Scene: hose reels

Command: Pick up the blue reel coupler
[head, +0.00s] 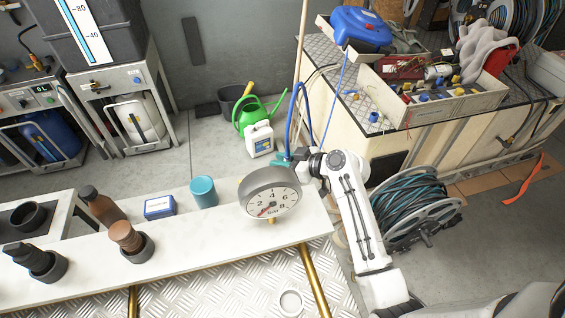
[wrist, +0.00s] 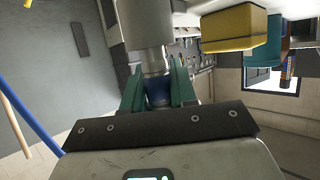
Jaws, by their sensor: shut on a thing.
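My gripper (wrist: 158,88) has its two teal fingers closed on a small blue piece (wrist: 157,92), which I take to be the blue reel coupler. In the wrist view a silver cylinder lies against the coupler's upper end; I cannot tell whether they are joined. In the head view my gripper (head: 282,162) is just behind the round pressure gauge (head: 270,192), above the back edge of the white shelf. A blue hose (head: 291,115) curves down to the gripper there. The coupler itself is hidden in the head view.
A blue hose reel (head: 361,28) stands on the workbench at back right. The shelf (head: 225,228) also carries a teal cylinder (head: 203,192), a blue box (head: 159,207) and dark bottles. A green watering can (head: 256,113) and white jug (head: 260,139) stand on the floor behind.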

